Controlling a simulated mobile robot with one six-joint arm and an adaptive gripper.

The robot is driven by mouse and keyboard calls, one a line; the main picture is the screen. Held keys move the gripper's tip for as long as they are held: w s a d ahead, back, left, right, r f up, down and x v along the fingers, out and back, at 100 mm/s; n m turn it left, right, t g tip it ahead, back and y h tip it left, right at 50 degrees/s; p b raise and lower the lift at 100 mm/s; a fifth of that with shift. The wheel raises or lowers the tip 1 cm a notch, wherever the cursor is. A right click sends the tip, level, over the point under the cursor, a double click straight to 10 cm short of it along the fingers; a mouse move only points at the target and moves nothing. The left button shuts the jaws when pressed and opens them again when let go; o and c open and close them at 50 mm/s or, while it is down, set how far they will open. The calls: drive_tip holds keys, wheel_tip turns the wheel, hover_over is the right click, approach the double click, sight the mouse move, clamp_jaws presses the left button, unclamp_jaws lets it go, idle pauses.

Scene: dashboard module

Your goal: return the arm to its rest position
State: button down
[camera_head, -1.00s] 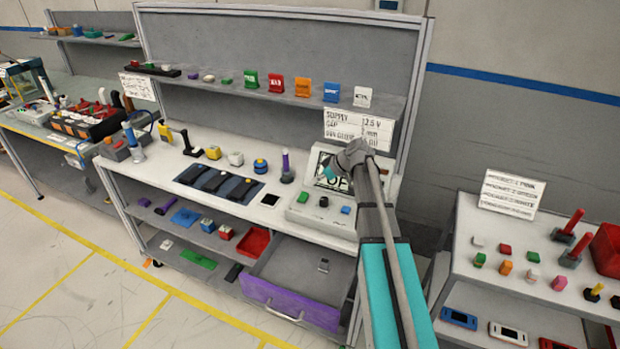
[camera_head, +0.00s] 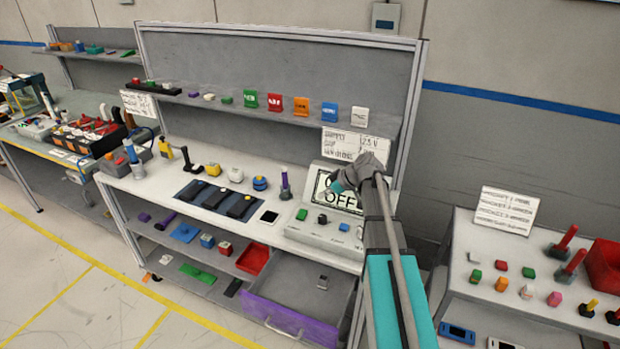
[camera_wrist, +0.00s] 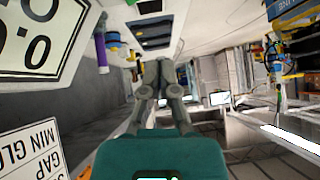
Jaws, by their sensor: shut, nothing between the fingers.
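My arm reaches up from the lower right in the head view, in front of the right end of the middle workbench. My gripper (camera_head: 338,187) is at its end, in front of the dashboard module's display (camera_head: 343,192), which reads "OFF" in its lower part. In the wrist view my gripper (camera_wrist: 163,68) has its fingers together with nothing between them. The arm hides part of the module and of the bench's right end.
A white label sign (camera_head: 345,143) hangs just behind my wrist. The purple drawer (camera_head: 290,318) below stands open. A side table (camera_head: 455,262) with small parts is at the right.

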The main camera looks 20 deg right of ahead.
drive_tip(key=s+a+f+m+g+h, duration=0.2)
drive_tip(key=s+a+m+h, duration=0.1)
drive_tip(key=s, duration=0.8)
drive_tip(key=s+a+f+m+g+h, duration=0.2)
drive_tip(key=s+a+m, duration=0.4)
drive_tip(key=s, duration=0.6)
drive_tip(key=a+f+h, duration=0.1)
drive_tip(key=h, duration=0.1)
drive_tip(key=shift+s+f+m+g+h, duration=0.25)
drive_tip(key=shift+m+g+h, duration=0.05)
drive_tip(key=shift+g, duration=0.1)
